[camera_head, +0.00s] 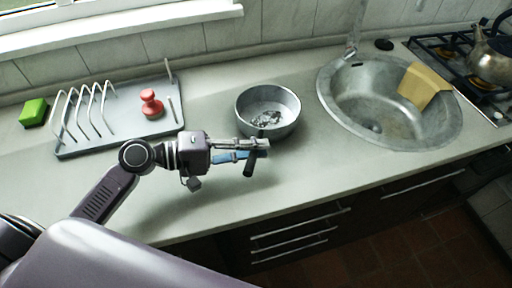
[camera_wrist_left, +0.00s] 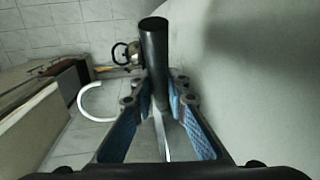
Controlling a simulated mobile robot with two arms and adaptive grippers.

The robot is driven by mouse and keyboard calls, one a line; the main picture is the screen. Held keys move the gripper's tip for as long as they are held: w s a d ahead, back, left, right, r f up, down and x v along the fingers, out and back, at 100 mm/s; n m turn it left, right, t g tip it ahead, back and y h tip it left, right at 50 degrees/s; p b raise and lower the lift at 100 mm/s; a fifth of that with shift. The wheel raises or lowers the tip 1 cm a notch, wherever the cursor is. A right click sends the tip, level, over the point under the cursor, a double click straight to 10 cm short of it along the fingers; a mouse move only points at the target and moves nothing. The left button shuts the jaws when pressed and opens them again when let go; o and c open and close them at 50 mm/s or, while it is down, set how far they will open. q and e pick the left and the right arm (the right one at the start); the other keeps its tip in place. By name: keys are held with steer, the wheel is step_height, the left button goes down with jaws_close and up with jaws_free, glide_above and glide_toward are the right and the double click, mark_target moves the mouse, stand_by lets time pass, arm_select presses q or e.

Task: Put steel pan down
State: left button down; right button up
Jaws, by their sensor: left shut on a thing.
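The steel pan (camera_head: 285,128) is round, with a dark speckled patch inside its bottom. It is upright over the counter in front of the wall, left of the sink. I cannot tell whether its base touches the counter. My left gripper (camera_head: 258,150) reaches in from the left at the pan's near side and is shut on its handle. The black handle end (camera_head: 250,163) sticks out in front of the fingers. In the left wrist view the black handle (camera_wrist_left: 154,55) stands between the blue-padded fingers (camera_wrist_left: 160,105). The pan's bowl is not recognisable there. My right gripper is out of view.
A grey tray (camera_head: 95,143) with a wire rack (camera_head: 85,110) and a red knob-like object (camera_head: 151,104) lies left. A green sponge (camera_head: 34,112) is beside it. A kettle (camera_head: 492,58) stands on the stove. Counter right of the gripper is clear.

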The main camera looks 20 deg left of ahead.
arm_select(q)
steer(key=shift+r, duration=0.15)
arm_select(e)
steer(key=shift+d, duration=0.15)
arm_select(q)
steer(key=c, duration=1.9)
jaws_free()
steer(key=shift+f, duration=0.2)
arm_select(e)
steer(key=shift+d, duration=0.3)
arm_select(q)
steer(key=shift+r, duration=0.1)
steer(key=shift+s+a, duration=0.15)
steer(key=b+v, duration=0.2)
steer(key=v, duration=0.8)
steer(key=shift+s+a, duration=0.1)
steer(key=shift+a, duration=0.15)
steer(key=shift+s+a+r, duration=0.2)
steer(key=shift+s+a, duration=0.1)
steer(key=shift+a, duration=0.15)
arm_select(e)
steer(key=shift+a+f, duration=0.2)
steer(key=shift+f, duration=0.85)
